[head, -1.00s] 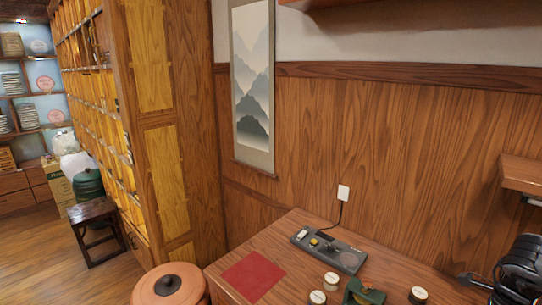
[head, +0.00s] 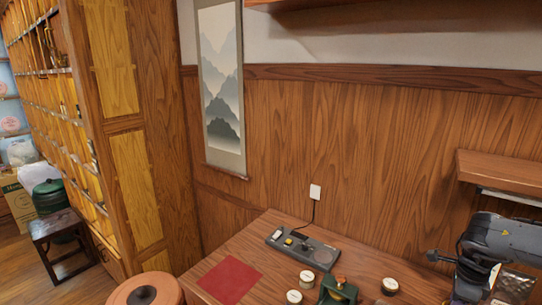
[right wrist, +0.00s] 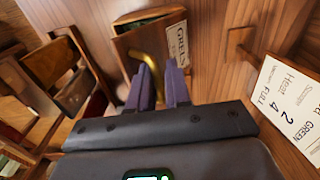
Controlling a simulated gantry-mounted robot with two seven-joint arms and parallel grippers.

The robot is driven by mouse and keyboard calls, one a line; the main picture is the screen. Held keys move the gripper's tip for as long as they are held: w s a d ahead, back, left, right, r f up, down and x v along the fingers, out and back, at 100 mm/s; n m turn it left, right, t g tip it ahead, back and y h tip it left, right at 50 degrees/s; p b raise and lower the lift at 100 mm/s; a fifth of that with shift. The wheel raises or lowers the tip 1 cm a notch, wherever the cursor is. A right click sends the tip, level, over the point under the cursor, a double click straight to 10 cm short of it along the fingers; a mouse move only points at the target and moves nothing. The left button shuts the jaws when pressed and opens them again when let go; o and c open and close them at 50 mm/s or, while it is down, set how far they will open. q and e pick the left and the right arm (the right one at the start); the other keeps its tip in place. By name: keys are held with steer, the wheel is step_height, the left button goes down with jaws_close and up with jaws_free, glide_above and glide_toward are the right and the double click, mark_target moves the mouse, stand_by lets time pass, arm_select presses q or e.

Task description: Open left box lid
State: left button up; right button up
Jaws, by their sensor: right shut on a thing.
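What the brass piece belongs to is unclear. In the head view, my right arm shows at the lower right edge. My left gripper is not in view. I cannot tell any left box lid for sure in either view.
The wooden table (head: 225,255) holds a red mat (head: 230,279), a grey scale-like device (head: 303,250), small round tins (head: 307,277) and a green press-like object (head: 338,290). A wall shelf (head: 503,170) is above my right arm. A handwritten card (right wrist: 293,112) is at the right in the wrist view.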

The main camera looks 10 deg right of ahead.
steer(key=shift+w+d, duration=0.2)
steer(key=shift+d, duration=0.15)
steer(key=shift+w+d+r, duration=0.25)
steer(key=shift+w+d, duration=0.15)
steer(key=shift+d, duration=0.05)
steer(key=shift+w+d+r, duration=0.2)
steer(key=shift+w+d, duration=0.05)
steer(key=shift+w+d, duration=0.1)
steer(key=shift+w+d+r, duration=0.15)
steer(key=shift+w+d, duration=0.6)
steer(key=shift+d, duration=0.05)
